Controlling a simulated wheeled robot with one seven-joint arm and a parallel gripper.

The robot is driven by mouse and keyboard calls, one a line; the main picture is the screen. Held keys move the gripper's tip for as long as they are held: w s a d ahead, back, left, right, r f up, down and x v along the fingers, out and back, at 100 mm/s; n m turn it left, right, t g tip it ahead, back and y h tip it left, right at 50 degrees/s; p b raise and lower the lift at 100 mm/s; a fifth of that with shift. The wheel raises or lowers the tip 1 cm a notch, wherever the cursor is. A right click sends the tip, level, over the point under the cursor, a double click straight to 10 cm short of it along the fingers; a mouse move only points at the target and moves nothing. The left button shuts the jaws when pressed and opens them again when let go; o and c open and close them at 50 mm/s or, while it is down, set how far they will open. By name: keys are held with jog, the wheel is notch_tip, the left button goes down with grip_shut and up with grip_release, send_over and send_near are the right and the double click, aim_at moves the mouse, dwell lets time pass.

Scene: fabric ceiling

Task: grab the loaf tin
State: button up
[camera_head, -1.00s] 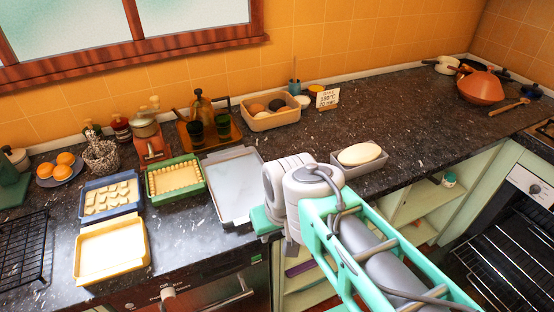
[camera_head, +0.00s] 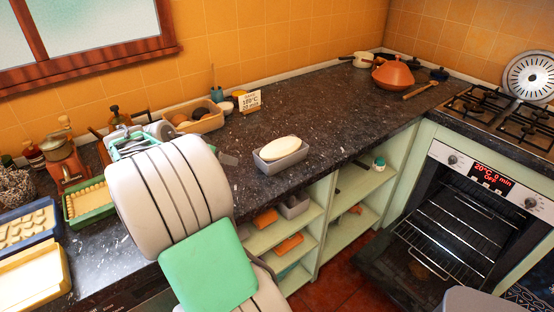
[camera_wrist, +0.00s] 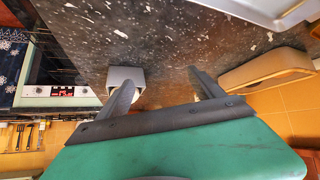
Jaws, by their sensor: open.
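The loaf tin (camera_head: 283,165) is a small grey tin filled with pale dough. It stands upright near the counter's front edge, to the right of my arm. In the wrist view the loaf tin (camera_wrist: 124,73) shows small, beyond the left finger, which hides part of it. My gripper (camera_wrist: 160,82) is open and empty, its two grey fingers spread above the dark counter. In the head view my arm's wide links hide most of the gripper. A grey finger end points toward the tin, with a gap between them.
A tan box of breads (camera_head: 206,124) and a recipe card (camera_head: 248,102) stand behind the tin. A green tray (camera_head: 88,203) lies at left. An orange pot (camera_head: 392,75) is far right. The counter (camera_head: 335,120) right of the tin is clear. The oven (camera_head: 440,215) stands open.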

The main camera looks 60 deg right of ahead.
aim_at(268, 149)
jog(key=o, duration=0.4)
jog(key=s+d+m+g, duration=0.1)
jog(key=s+d+m, duration=0.1)
jog(key=s+d, duration=0.1)
jog(key=s+d+m+g+h, duration=0.1)
jog(key=s+d+m+g, duration=0.1)
jog(key=s+d, duration=0.1)
jog(key=s+d+f+m+g, duration=0.1)
jog(key=s+d+m+g, duration=0.1)
jog(key=d, duration=0.3)
jog(key=shift+s+h, duration=0.3)
jog(key=shift+s, duration=0.45)
jog(key=shift+o, duration=0.3)
jog(key=p+x, duration=0.1)
jog(key=x, duration=0.7)
jog(key=shift+r, duration=0.1)
jog(key=shift+a, duration=0.15)
jog(key=shift+c, duration=0.2)
jog(key=shift+r, duration=0.1)
jog(key=c, duration=2)
